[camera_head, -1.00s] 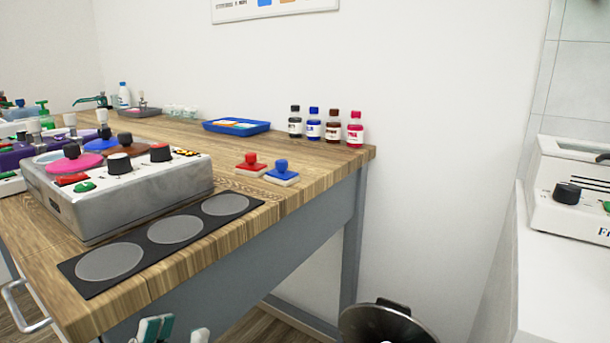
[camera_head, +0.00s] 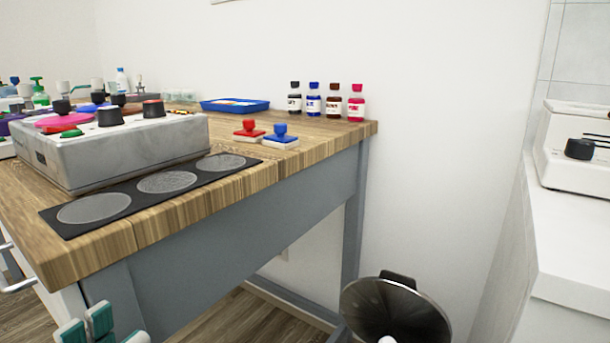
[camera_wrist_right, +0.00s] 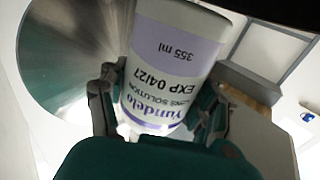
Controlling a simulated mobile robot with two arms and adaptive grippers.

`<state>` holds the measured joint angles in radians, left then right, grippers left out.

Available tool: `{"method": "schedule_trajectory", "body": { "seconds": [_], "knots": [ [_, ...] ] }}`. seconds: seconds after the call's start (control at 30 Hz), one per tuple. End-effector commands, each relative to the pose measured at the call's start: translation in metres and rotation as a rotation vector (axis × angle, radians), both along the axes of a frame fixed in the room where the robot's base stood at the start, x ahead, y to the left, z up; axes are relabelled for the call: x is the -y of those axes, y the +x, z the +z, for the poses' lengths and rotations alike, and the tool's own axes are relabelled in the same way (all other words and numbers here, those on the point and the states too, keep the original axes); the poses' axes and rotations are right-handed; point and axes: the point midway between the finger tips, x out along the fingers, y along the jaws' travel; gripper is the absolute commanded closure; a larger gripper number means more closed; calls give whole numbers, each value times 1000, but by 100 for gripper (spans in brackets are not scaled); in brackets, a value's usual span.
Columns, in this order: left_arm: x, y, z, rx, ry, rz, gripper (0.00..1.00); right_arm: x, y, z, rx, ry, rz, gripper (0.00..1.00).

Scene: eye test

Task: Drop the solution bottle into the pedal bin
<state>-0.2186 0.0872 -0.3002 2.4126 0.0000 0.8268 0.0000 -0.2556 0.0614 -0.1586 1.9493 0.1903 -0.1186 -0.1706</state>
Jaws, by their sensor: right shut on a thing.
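The solution bottle (camera_wrist_right: 175,60) is white with a pale lilac label, printed upside down in the right wrist view. My right gripper (camera_wrist_right: 158,98) is shut on it, with a finger on each side. The pedal bin (camera_head: 395,312) shows at the bottom of the head view as a round, shiny metal disc with a dark rim, seemingly its raised lid. The disc also shows behind the bottle at the left of the wrist view (camera_wrist_right: 65,50). The bin's body is mostly out of frame. My left gripper (camera_head: 98,328) is at the bottom left, cut off; its opening is unclear.
The wooden workbench (camera_head: 225,190) carries a grey control box (camera_head: 115,150), two stamps, a blue tray (camera_head: 235,105) and several small bottles (camera_head: 325,102). A white counter (camera_head: 580,230) with a white device stands at the right. Floor shows beneath the bench.

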Motion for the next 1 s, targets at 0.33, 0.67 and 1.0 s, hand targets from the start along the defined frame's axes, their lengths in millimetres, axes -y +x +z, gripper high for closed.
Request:
{"method": "schedule_trajectory", "body": {
  "seconds": [0.33,0.67,1.0],
  "knots": [
    [0,1,2,8,2,0,60,0,0,1,5,2,0,87],
    [0,1,2,8,2,0,60,0,0,-1,2,0,0,8],
    [0,1,2,8,2,0,60,3,-16,-3,-4,-1,0,8]
  ]
}}
